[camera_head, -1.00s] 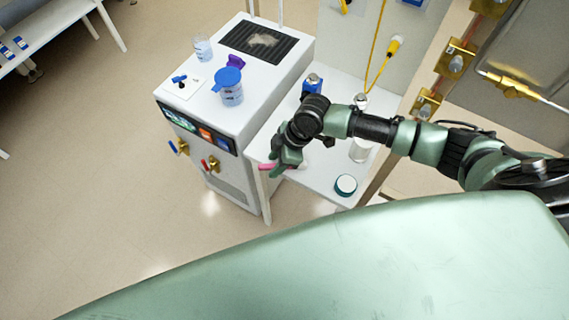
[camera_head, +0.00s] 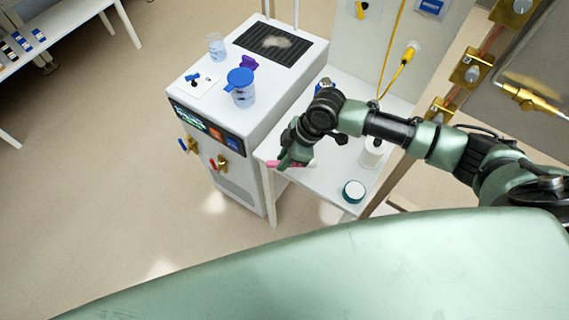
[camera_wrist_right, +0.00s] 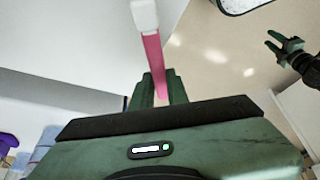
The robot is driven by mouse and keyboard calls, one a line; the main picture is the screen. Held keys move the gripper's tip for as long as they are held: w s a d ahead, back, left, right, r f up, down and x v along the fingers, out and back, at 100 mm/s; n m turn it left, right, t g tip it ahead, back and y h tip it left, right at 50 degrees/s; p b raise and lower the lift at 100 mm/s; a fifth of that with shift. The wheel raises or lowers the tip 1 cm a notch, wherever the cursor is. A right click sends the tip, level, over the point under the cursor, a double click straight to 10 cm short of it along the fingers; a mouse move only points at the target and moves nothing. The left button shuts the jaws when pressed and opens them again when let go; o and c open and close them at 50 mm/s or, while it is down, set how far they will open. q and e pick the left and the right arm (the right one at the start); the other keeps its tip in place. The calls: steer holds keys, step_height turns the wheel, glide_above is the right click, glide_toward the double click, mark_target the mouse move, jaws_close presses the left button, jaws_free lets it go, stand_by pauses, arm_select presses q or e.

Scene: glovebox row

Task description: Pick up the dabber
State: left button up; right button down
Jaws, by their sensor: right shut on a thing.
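The dabber (camera_head: 272,164) is a thin pink stick, showing on both sides of my right gripper (camera_head: 286,161) in the head view, at the front left corner of the small white table. In the right wrist view its pink shaft (camera_wrist_right: 154,55) runs between the two green fingers of the right gripper (camera_wrist_right: 160,88), and a white end piece tops it. The right gripper is shut on the shaft. Whether the dabber touches the table is unclear. My left gripper (camera_wrist_right: 276,43) shows at the upper right of the wrist view, with its fingers apart and empty.
The white table (camera_head: 325,185) carries a round teal-rimmed jar (camera_head: 353,191) and a white cylinder (camera_head: 373,152). A white cabinet (camera_head: 235,195) beside it holds a blue-lidded cup (camera_head: 241,88) and a clear cup (camera_head: 216,46). Brass fittings (camera_head: 471,70) stand at right.

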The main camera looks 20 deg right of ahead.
step_height(320, 180, up, 17)
steer(key=b, duration=0.2)
steer(key=shift+f, duration=0.1)
stand_by(0.4)
